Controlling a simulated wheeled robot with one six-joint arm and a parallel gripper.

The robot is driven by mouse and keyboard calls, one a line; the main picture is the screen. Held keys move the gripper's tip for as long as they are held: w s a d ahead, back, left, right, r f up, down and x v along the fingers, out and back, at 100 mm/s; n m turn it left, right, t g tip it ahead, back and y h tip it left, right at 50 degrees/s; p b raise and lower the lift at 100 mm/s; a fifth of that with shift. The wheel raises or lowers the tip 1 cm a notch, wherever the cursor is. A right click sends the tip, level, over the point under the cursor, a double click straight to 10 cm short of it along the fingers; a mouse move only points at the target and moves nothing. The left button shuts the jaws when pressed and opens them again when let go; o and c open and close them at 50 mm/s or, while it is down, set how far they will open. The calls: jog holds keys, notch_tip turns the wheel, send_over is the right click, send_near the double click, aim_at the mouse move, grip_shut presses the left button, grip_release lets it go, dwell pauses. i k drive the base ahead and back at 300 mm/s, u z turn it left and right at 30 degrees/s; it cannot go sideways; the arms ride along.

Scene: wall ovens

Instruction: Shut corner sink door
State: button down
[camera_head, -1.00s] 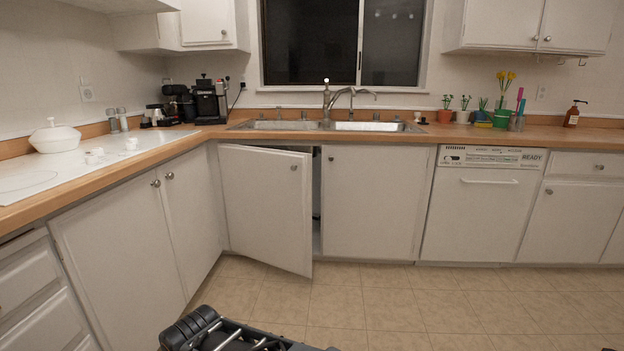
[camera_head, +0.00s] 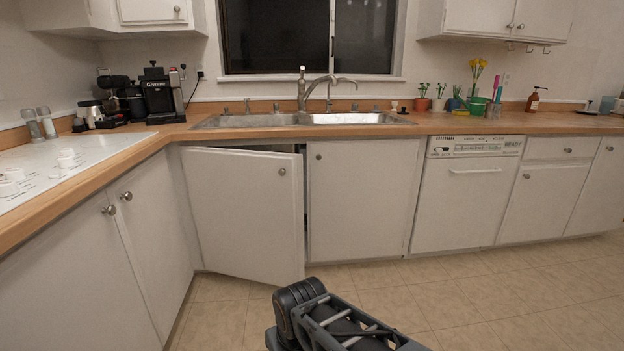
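The corner sink door (camera_head: 240,215) is a white cabinet door under the left part of the sink (camera_head: 260,120). It stands partly open, hinged at its left, with its right edge swung out toward me. A round metal knob (camera_head: 282,171) sits near its upper right corner. A narrow dark gap shows between it and the shut door (camera_head: 362,200) to its right. My arm shows at the bottom middle, in front of the door's lower right corner. My gripper's fingertips cannot be made out.
White cabinets (camera_head: 85,265) under the wooden counter (camera_head: 95,175) close off the left side. A dishwasher (camera_head: 463,200) stands to the right. The tiled floor (camera_head: 480,290) is clear in front and to the right.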

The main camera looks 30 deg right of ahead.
aim_at(247, 205)
jog(key=u, duration=0.05)
jog(key=i, duration=0.9)
jog(key=u, duration=0.5)
